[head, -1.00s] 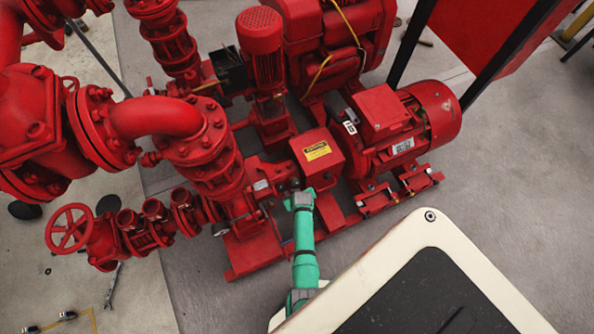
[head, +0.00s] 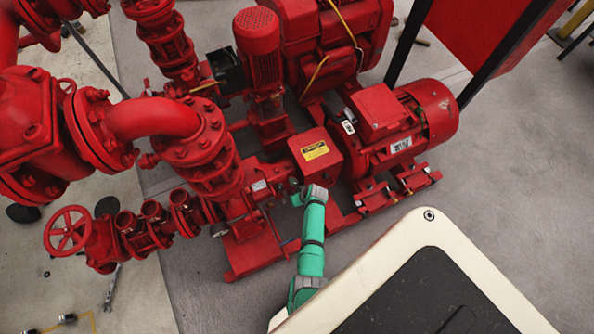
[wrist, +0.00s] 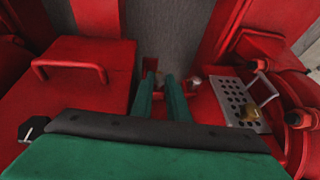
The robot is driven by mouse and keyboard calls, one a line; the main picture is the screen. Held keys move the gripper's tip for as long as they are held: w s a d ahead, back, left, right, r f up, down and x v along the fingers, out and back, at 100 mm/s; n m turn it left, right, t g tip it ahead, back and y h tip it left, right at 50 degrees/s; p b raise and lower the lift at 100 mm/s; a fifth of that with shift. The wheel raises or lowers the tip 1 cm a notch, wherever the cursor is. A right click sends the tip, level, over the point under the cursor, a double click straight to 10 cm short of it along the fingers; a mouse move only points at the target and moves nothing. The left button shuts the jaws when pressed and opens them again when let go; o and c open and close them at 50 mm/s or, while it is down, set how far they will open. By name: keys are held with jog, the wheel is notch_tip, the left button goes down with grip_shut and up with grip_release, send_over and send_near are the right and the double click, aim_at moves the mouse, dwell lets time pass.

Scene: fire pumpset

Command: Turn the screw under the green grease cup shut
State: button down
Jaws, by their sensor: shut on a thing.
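In the wrist view, my gripper (wrist: 161,82) has its two green fingers close together, pointing down into a gap between red pump parts. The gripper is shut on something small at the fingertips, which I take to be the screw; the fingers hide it. I cannot make out the green grease cup in either view.
The red coupling guard (head: 316,152) with a yellow label and the red motor (head: 405,125) stand close by. In the wrist view, a red cover with a handle (wrist: 75,68) is at left, and a perforated plate (wrist: 235,104) is at right. Grey floor is free at far right.

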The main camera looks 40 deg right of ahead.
jog(key=shift+w+d+y, duration=0.2)
jog(key=shift+y, duration=0.7)
jog(key=c, duration=1.7)
grip_release()
jog(key=shift+s+d, duration=0.1)
jog(key=shift+s, duration=0.15)
jog(key=shift+r, duration=0.1)
jog(key=v, duration=1)
jog(key=shift+s+d+r, duration=0.15)
jog(key=shift+s+d, duration=0.05)
jog(key=shift+s, duration=0.3)
jog(key=shift+a, duration=0.1)
